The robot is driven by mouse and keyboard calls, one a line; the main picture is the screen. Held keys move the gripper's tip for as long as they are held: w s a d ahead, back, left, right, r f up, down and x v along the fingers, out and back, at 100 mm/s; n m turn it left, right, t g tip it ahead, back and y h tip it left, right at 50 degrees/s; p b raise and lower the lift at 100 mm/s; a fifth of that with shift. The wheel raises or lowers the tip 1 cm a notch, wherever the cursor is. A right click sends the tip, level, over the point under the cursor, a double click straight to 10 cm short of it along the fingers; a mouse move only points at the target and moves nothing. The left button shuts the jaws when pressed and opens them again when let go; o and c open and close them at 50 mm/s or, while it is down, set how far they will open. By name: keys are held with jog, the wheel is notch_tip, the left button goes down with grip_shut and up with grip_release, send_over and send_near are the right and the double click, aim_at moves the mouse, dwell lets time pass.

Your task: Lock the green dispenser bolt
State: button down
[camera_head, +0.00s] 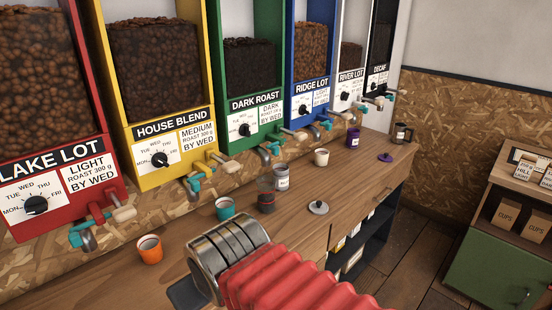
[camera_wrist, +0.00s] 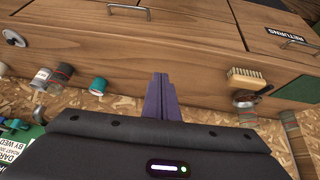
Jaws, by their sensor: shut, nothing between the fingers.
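The green dispenser (camera_head: 252,116), labelled DARK ROAST, stands in the row along the back wall, between the yellow and blue ones. Under its front are a pale wooden handle (camera_head: 295,135), a small teal piece (camera_head: 276,148) and a metal spout. Which part is the bolt and how it is set is too small to tell. In the wrist view, a corner of the green dispenser shows at the lower left. My gripper (camera_wrist: 161,98) is shut and empty, its purple fingers together before the wooden drawer fronts. In the head view its fingers are hidden behind my wrist.
An orange cup (camera_head: 150,250), teal cup (camera_head: 224,209), dark cup (camera_head: 266,203), labelled tin (camera_head: 282,180) and grey lid (camera_head: 318,207) stand on the counter below the dispensers. A brush (camera_wrist: 246,78) shows at right in the wrist view. Floor is clear at right.

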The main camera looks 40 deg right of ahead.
jog(key=w+d+r+n+t+h, duration=0.2)
jog(key=w+d, duration=0.4)
jog(key=d, duration=0.3)
jog(key=w+d+r+n+t+h, duration=0.25)
jog(key=w+d, duration=0.25)
jog(key=d, duration=0.4)
jog(key=d+r+n+t+y, duration=0.1)
jog(key=d+n+t, duration=0.5)
jog(key=d+n, duration=0.5)
jog(key=shift+s+d+r+t, duration=0.35)
jog(key=shift+d, duration=0.05)
jog(key=w+d, duration=0.6)
jog(key=w, duration=0.4)
